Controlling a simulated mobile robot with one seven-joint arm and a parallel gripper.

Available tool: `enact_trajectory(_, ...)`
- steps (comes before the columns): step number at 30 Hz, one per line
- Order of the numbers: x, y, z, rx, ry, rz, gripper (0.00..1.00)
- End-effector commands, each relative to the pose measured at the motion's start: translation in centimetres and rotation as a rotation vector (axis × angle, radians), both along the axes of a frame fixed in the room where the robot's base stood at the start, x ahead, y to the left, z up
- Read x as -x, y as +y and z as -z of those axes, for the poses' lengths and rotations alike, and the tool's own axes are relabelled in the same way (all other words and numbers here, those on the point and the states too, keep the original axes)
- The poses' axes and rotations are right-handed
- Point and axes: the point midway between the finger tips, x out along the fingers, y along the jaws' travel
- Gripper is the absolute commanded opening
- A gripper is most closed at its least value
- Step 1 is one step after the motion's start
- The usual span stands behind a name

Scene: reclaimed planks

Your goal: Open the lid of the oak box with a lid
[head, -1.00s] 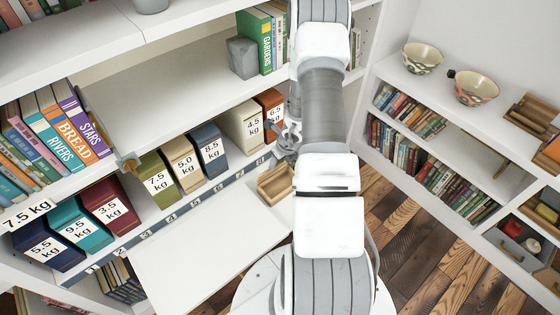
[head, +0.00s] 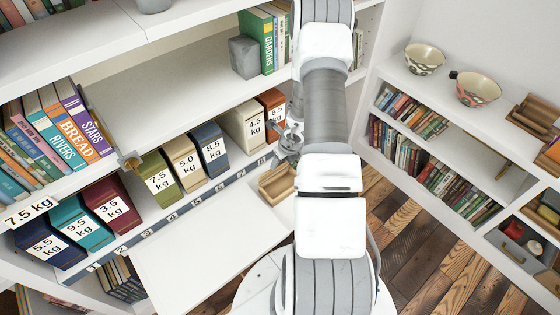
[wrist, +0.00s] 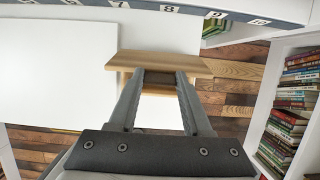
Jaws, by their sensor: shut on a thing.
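The oak box (head: 277,184) is a small pale wooden box on the white surface, left of my arm in the head view. Its upper part looks angled there, but I cannot tell how far its lid is open. In the wrist view, a wooden board of the box (wrist: 118,60) lies across the fingertips. My gripper (wrist: 159,76) is shut on a brown wooden part of the box at that board, likely the lid's edge or grip. My arm hides the right side of the box in the head view.
Labelled weight boxes (head: 185,165) stand on the shelf behind, above a numbered strip. A white board (head: 205,255) lies clear to the left. A bookcase with bowls (head: 425,58) stands at right, with plank floor (head: 405,235) between.

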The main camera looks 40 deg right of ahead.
Motion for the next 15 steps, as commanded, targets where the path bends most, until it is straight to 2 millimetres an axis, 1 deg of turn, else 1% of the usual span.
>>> enact_trajectory(6,-0.01,0.01,-0.01,0.000,0.000,0.000,0.00)
enact_trajectory(7,-0.01,0.01,-0.01,0.000,0.000,0.000,0.54)
enact_trajectory(11,-0.02,0.00,-0.02,0.000,0.000,0.000,0.78)
enact_trajectory(12,-0.01,0.00,-0.01,0.000,0.000,0.000,0.80)
enact_trajectory(15,-0.01,0.00,-0.01,0.000,0.000,0.000,0.80)
